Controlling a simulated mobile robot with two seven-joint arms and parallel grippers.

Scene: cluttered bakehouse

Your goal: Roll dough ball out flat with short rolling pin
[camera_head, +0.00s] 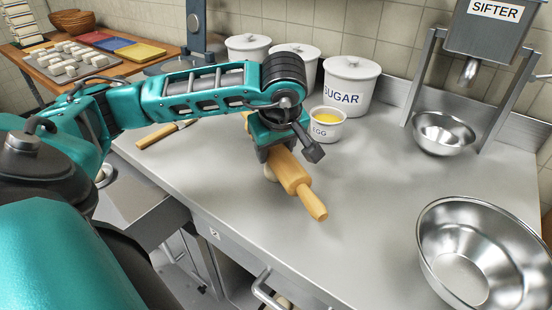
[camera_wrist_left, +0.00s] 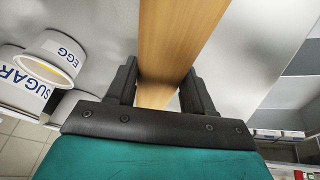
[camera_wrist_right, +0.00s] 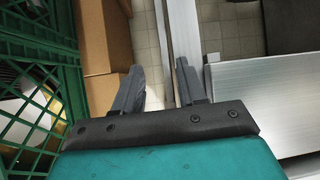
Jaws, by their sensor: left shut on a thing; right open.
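The short wooden rolling pin (camera_head: 292,175) is over the steel worktop in the head view, its near handle pointing to the lower right. My left gripper (camera_head: 273,150) is shut on the pin's body from above. In the left wrist view the pin (camera_wrist_left: 170,35) runs between the two fingers of the left gripper (camera_wrist_left: 160,88). A pale rounded bit (camera_head: 270,173), likely the dough ball, shows at the pin's left side beneath the gripper. Most of it is hidden, and I cannot tell whether the pin touches it. My right gripper (camera_wrist_right: 160,85) is open and empty, away from the worktop.
An egg cup (camera_head: 326,125) and a sugar canister (camera_head: 350,85) stand behind the pin. A wooden-handled tool (camera_head: 160,134) lies left. A large steel bowl (camera_head: 485,255) and the sifter stand (camera_head: 490,40) are at right. The worktop's middle is clear. A green crate (camera_wrist_right: 40,90) is beside my right gripper.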

